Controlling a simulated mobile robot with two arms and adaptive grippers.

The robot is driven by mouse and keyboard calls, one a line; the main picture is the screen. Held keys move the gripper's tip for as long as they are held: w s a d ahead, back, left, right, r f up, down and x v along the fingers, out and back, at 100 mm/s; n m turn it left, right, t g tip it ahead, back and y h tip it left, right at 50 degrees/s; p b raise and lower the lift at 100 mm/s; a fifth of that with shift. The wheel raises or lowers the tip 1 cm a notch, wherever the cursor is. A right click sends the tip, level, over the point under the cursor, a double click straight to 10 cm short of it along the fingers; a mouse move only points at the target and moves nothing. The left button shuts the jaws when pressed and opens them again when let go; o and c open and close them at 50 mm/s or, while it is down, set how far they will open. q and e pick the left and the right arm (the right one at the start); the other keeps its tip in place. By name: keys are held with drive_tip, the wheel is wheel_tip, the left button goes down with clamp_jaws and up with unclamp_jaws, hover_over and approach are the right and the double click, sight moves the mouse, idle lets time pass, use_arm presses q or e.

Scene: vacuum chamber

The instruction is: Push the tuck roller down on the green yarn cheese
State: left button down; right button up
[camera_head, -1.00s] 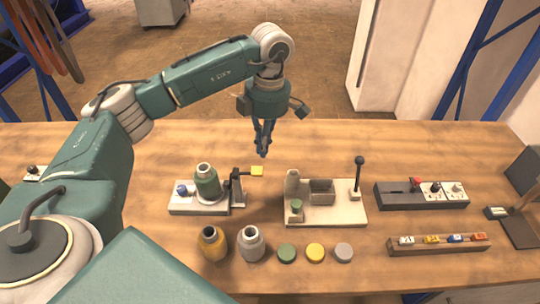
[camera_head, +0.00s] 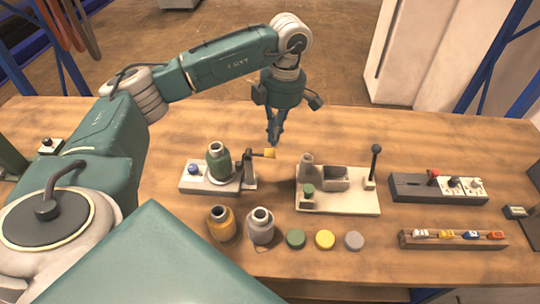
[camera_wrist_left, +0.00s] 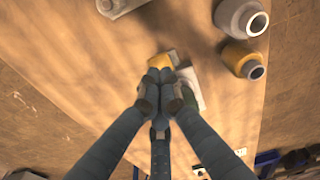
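The green yarn cheese (camera_head: 218,162) stands upright on the pale base (camera_head: 205,188) of a small fixture at the table's left middle. The tuck roller, a yellow end piece (camera_head: 269,153) on a dark arm, sticks out to the right of the fixture's post (camera_head: 248,168). My left gripper (camera_head: 274,143) points down with its fingers together, just above the yellow piece. In the left wrist view the fingertips (camera_wrist_left: 160,80) cover part of the yellow piece (camera_wrist_left: 160,61); I cannot tell whether they touch it. My right gripper is out of view.
A yellow cone (camera_head: 221,223) and a grey cone (camera_head: 261,226) stand in front of the fixture, beside green, yellow and grey discs (camera_head: 325,240). A pale station with a lever (camera_head: 375,165) stands to the right, then a dark switch panel (camera_head: 410,188) and a wooden rack (camera_head: 450,241).

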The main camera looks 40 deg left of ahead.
sight(272, 152)
use_arm(q)
wheel_tip(272, 152, down, 3)
drive_tip(key=shift+a+r+b, duration=0.1)
drive_tip(key=shift+r+b, duration=0.1)
drive_tip(key=shift+b, duration=0.3)
drive_tip(key=shift+f, duration=0.25)
drive_tip(key=shift+s, duration=0.1)
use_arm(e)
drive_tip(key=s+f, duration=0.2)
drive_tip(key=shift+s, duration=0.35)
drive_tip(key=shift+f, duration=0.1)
